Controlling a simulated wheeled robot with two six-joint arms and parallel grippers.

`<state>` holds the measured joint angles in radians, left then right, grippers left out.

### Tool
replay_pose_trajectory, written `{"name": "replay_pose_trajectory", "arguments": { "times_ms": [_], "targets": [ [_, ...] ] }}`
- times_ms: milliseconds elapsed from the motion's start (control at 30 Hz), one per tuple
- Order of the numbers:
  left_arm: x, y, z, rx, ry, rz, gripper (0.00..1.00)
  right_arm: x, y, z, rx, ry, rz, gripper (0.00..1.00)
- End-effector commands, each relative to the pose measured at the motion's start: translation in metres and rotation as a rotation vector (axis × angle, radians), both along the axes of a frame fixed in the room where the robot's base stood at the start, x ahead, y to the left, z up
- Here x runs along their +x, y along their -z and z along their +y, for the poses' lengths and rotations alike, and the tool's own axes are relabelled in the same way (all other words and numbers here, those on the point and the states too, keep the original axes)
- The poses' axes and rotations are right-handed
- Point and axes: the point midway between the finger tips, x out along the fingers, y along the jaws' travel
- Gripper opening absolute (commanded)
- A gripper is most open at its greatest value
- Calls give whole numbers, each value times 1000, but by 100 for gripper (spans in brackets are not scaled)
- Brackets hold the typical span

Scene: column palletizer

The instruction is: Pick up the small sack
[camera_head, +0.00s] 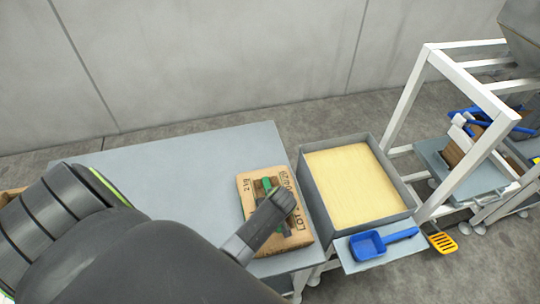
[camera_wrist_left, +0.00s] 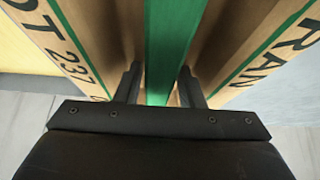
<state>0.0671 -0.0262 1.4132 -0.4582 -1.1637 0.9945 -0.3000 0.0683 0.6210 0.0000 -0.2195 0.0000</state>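The small sack (camera_head: 246,192) is brown paper with dark print and lies on the grey table by its right edge. A green strip (camera_head: 267,184) runs along its middle. My left gripper (camera_head: 270,205) is over the sack and partly hides it. In the left wrist view the sack (camera_wrist_left: 240,45) fills most of the picture, and the two fingers (camera_wrist_left: 160,85) stand on either side of the green strip (camera_wrist_left: 170,45). They are close to it, but I cannot tell whether they press on it. My right gripper is not in view.
The grey table (camera_head: 170,160) is otherwise clear. To its right stands a grey bin (camera_head: 322,196) of pale yellow material, with a blue scoop (camera_head: 368,245) on a ledge in front. A white frame (camera_head: 465,75) and a yellow slotted tool (camera_head: 442,240) are farther right.

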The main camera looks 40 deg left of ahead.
Motion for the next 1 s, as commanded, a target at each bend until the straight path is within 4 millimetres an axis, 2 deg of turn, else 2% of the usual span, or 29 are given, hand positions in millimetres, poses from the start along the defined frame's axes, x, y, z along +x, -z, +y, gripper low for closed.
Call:
{"name": "replay_pose_trajectory", "arguments": {
  "times_ms": [133,433,700,1000],
  "targets": [
    [-2,3,0,-1,-1,3,35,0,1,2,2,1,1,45],
    [-1,3,0,0,-1,3,35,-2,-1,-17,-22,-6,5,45],
    [-1,3,0,0,-1,3,1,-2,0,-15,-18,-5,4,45],
    [-1,3,0,0,-1,3,0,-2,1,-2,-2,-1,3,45]
  ]
}}
